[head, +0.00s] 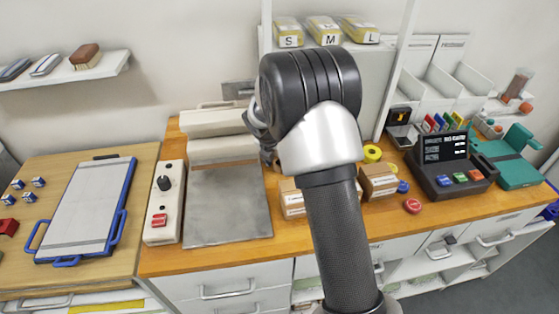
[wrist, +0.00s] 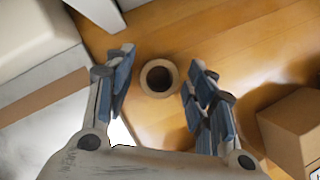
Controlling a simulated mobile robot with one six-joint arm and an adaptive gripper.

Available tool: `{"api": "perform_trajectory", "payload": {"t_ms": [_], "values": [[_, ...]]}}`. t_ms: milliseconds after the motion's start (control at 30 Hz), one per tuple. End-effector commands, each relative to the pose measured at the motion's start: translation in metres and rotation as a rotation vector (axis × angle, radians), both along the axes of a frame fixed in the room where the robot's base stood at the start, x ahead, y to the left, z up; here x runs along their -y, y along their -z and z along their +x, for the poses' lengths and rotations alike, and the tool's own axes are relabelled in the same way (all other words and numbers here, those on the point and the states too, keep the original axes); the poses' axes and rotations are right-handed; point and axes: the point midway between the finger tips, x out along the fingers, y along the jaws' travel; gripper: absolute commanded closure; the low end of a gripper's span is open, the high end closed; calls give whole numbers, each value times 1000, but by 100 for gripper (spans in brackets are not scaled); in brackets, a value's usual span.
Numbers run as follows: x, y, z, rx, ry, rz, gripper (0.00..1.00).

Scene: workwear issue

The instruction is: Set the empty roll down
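The empty roll (wrist: 147,88), a short tan cardboard tube with a dark hollow, stands upright on the wooden worktop in the wrist view. My gripper (wrist: 161,66) is open, with one blue-padded finger on each side of the roll. A gap shows between the roll and each finger, so neither appears to touch it. In the head view my arm hides the roll and most of the gripper.
A grey metal plate (head: 225,207) with a pale machine (head: 220,122) behind lies left of my arm. Cardboard boxes (head: 379,181) stand on the right, one close to the right finger in the wrist view (wrist: 293,125). Bare wood surrounds the roll.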

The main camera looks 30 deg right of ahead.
Motion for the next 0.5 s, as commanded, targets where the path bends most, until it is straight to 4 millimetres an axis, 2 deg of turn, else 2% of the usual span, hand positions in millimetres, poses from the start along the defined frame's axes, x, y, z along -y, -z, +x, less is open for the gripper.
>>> {"api": "perform_trajectory", "payload": {"t_ms": [333,500], "values": [[0,-2,0,1,0,0,46],[-5,-22,-3,3,-2,0,46]]}}
